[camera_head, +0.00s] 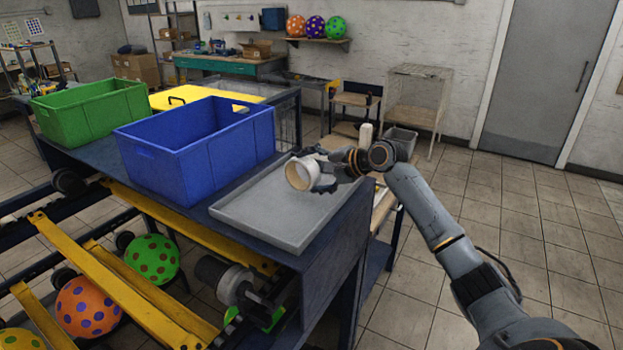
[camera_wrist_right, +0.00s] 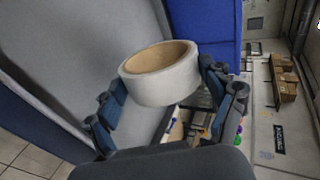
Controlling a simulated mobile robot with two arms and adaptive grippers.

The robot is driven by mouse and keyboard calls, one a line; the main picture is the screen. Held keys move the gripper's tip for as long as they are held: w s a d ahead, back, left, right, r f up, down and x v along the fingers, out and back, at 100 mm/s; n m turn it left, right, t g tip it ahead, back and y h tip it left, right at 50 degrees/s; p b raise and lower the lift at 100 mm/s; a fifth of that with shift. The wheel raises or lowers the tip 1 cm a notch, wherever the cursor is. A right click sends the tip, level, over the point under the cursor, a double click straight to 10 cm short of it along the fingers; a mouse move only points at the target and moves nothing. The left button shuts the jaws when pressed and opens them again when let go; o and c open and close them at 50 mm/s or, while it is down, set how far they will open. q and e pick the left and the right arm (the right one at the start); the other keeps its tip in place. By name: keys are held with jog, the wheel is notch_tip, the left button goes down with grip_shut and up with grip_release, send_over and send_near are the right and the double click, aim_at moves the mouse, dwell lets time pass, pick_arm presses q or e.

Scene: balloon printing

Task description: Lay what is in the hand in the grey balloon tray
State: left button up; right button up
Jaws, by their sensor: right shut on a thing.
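A roll of white tape (camera_head: 301,175) with a tan inner core is held in my right gripper (camera_head: 326,178). The roll also shows in the right wrist view (camera_wrist_right: 160,78), between the two dark fingers of the right gripper (camera_wrist_right: 165,95). The grey tray (camera_head: 258,229) lies flat on the dark blue table, and its visible floor is empty. In the head view the roll overlaps the tray's back right part and appears to be above it. The exact height is hard to tell. My left gripper is not in view.
A blue crate (camera_head: 197,150) stands just left of the tray, with a green crate (camera_head: 90,112) beyond it. A small grey bin (camera_head: 400,139) and a white bottle (camera_head: 366,135) stand behind my right gripper. Yellow rails (camera_head: 120,285) and dotted balloons (camera_head: 152,262) are below the table.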

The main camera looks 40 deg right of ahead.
aim_at(316, 182)
notch_tip(316, 182, down, 2)
jog(key=shift+f+p, duration=0.15)
jog(key=shift+p, duration=0.45)
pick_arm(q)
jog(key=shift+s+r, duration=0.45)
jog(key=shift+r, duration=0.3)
pick_arm(e)
jog(key=shift+f, duration=0.25)
jog(key=o, duration=0.9)
jog(key=shift+f, duration=0.15)
jog(key=shift+s, duration=0.25)
pick_arm(q)
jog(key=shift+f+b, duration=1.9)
jog(key=shift+b, duration=0.05)
pick_arm(e)
jog(key=shift+r+v, duration=0.2)
jog(key=shift+v, duration=5.7)
